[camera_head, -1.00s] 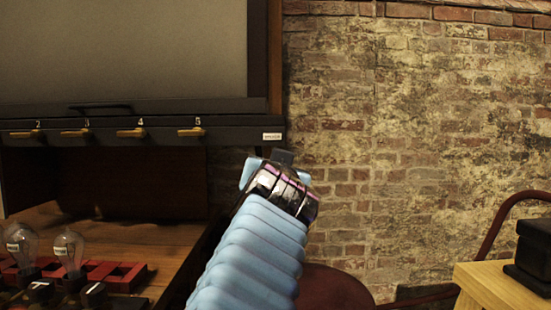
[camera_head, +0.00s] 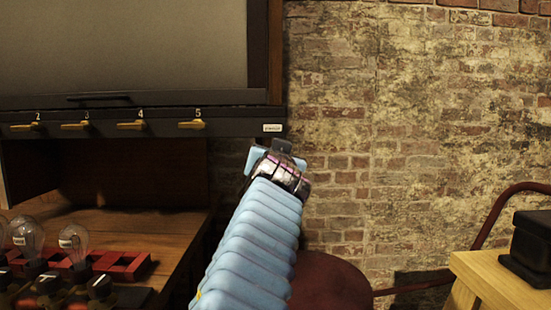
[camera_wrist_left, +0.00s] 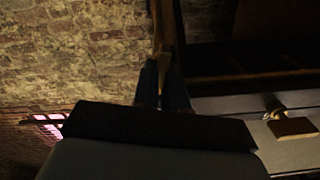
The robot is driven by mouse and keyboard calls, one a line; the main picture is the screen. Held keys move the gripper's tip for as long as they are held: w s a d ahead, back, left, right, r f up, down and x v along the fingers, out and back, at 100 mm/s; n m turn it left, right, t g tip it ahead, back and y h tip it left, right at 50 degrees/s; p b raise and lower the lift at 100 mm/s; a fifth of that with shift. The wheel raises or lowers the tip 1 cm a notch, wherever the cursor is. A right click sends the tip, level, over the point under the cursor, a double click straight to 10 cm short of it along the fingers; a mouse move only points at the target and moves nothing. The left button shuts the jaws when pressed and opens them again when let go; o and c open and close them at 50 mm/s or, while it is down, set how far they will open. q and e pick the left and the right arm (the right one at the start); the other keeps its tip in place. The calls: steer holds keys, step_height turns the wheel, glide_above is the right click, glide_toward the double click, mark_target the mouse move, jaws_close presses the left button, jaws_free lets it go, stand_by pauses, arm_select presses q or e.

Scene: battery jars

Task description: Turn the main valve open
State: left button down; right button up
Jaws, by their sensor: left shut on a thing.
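My left gripper (camera_head: 276,150) is at the right end of the dark panel, just below a small white label (camera_head: 272,128). My blue ribbed arm hides what it holds in the head view. In the left wrist view the gripper (camera_wrist_left: 162,88) is shut on a narrow tan-brown bar (camera_wrist_left: 164,50), apparently the main valve's handle. The valve's body and its angle cannot be made out. My right gripper is not in view.
Numbered brass levers (camera_head: 192,125) line the dark panel (camera_head: 95,120) to the left. Glass bulbs (camera_head: 73,243) and a red rack (camera_head: 122,264) stand on the wooden bench. A black box (camera_head: 528,245) sits on a light wooden table (camera_head: 490,280) at right, before a brick wall.

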arm_select(q)
steer(key=n+b, duration=0.3)
steer(key=b, duration=0.1)
steer(key=shift+a, duration=0.1)
steer(key=c, duration=1.2)
jaws_free()
